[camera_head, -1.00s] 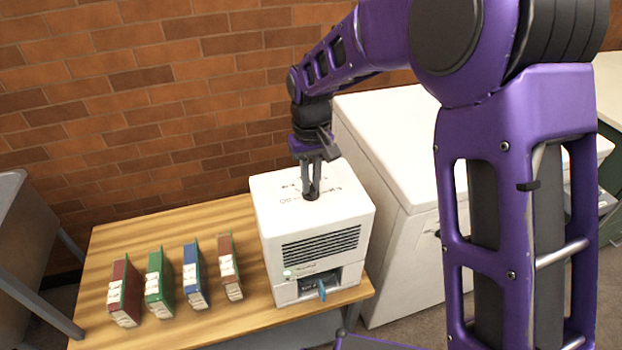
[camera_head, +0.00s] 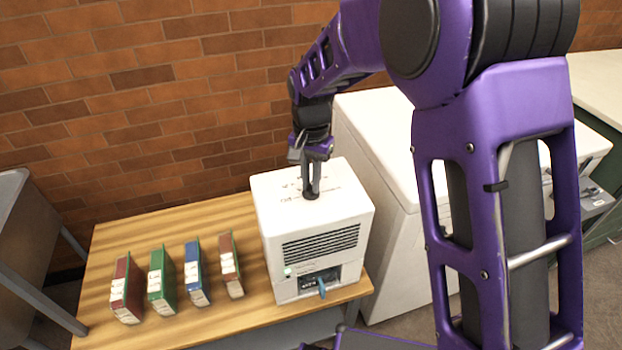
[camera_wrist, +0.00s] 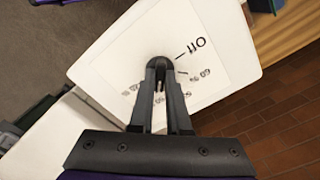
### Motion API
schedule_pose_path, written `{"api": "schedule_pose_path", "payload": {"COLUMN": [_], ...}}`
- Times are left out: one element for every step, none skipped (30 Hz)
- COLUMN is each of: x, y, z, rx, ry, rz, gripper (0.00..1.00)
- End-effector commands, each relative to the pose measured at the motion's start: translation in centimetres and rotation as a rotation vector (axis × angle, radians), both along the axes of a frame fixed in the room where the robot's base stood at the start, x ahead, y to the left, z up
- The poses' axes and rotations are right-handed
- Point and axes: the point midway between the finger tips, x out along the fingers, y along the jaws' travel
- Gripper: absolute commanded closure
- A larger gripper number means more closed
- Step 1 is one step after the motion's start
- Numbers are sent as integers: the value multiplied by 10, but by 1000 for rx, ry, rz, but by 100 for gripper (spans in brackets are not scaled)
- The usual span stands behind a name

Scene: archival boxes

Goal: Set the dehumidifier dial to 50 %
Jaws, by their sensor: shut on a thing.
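The white dehumidifier (camera_head: 270,215) stands on the right part of the wooden table, with a dark grille and a small display on its front. Its top shows in the wrist view (camera_wrist: 105,70), with a printed scale; "Off" and a "60"-like mark are readable, other marks are partly hidden. The small dark dial (camera_wrist: 161,62) sits in the middle of that scale. My gripper (camera_wrist: 160,75) reaches down from above and is shut on the dial; it also shows in the head view (camera_head: 311,190). The dial's pointer is hard to make out.
Several upright binders, red (camera_head: 128,290), green (camera_head: 161,283), blue (camera_head: 195,275) and brown (camera_head: 230,265), stand left on the wooden table (camera_head: 215,315). A large white cabinet (camera_head: 395,240) stands close on the right. A brick wall (camera_head: 150,120) is behind.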

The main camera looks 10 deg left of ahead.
Motion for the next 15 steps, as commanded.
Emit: {"api": "schedule_pose_path", "payload": {"x": [0, 0, 0, 0, 0, 0, 0, 0, 0, 0, 0, 0, 0, 0, 0], "y": [0, 0, 0, 0, 0, 0, 0, 0, 0, 0, 0, 0, 0, 0, 0], "z": [0, 0, 0, 0, 0, 0, 0, 0, 0, 0, 0, 0, 0, 0, 0], "rx": [0, 0, 0, 1, 1, 1, 1, 1, 1, 1, 1, 1, 1, 1, 1], "ry": [-1, -1, -1, -1, -1, -1, -1, -1, -1, -1, -1, -1, -1, -1, -1], "rz": [-15, -22, -31, -36, -42, -47, -50, -52, -55, -56, -56, -57, -57, -57, -57], "gripper": [100, 100, 100, 100, 100, 100, 100, 100, 100, 100, 100, 100, 100, 100, 100]}}
